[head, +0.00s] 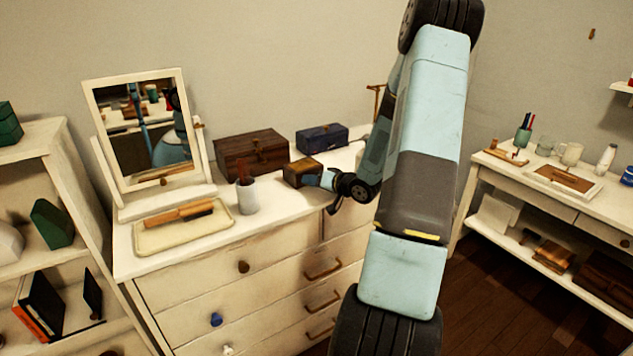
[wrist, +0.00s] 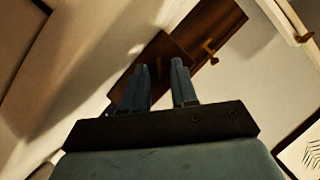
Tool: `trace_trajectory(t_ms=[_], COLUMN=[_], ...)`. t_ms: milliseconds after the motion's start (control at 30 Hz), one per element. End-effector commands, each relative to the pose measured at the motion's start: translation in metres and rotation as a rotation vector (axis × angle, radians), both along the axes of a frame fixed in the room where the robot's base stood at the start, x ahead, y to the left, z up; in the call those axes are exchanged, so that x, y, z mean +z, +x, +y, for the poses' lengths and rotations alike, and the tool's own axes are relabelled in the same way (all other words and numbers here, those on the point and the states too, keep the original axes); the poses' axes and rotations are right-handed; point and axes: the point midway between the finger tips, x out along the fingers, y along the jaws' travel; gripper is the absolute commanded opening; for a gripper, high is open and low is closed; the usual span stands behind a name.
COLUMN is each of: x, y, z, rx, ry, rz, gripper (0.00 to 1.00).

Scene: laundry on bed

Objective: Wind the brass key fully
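A small wooden box (head: 303,172) stands on the white dresser, toward its right part. My gripper (head: 325,180) is at its right side, with the fingertips close to or against it; I cannot tell if they touch. In the wrist view my gripper (wrist: 160,68) has its two fingers apart, with the dark brown wood of the box (wrist: 172,50) beyond and between them. I see nothing held in the gap. I cannot make out the brass key; it may be hidden by the fingers.
A larger wooden chest (head: 250,155) with a brass clasp (wrist: 210,47) stands behind the small box. A blue box (head: 322,137) is at the back. A grey cup (head: 247,195), a tray (head: 150,238) with a brush, and a mirror (head: 140,75) stand left.

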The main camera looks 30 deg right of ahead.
Motion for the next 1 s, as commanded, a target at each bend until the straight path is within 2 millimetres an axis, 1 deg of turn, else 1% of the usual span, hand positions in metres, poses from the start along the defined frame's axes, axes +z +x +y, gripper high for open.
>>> trace_trajectory(t_ms=[33, 267, 567, 833, 1000], x=[0.0000, 0.0000, -0.0004, -0.0021, -0.0019], y=[-0.0001, -0.0002, -0.0003, -0.0006, -0.0006], z=[0.0000, -0.0001, -0.0006, -0.0021, -0.0021], rx=[0.000, 0.000, -0.001, -0.003, -0.002], ry=[0.000, 0.000, 0.001, 0.112, 0.134], rz=[0.000, 0.000, 0.001, 0.017, 0.020], gripper=[0.22, 0.00, 0.00, 0.00, 0.00])
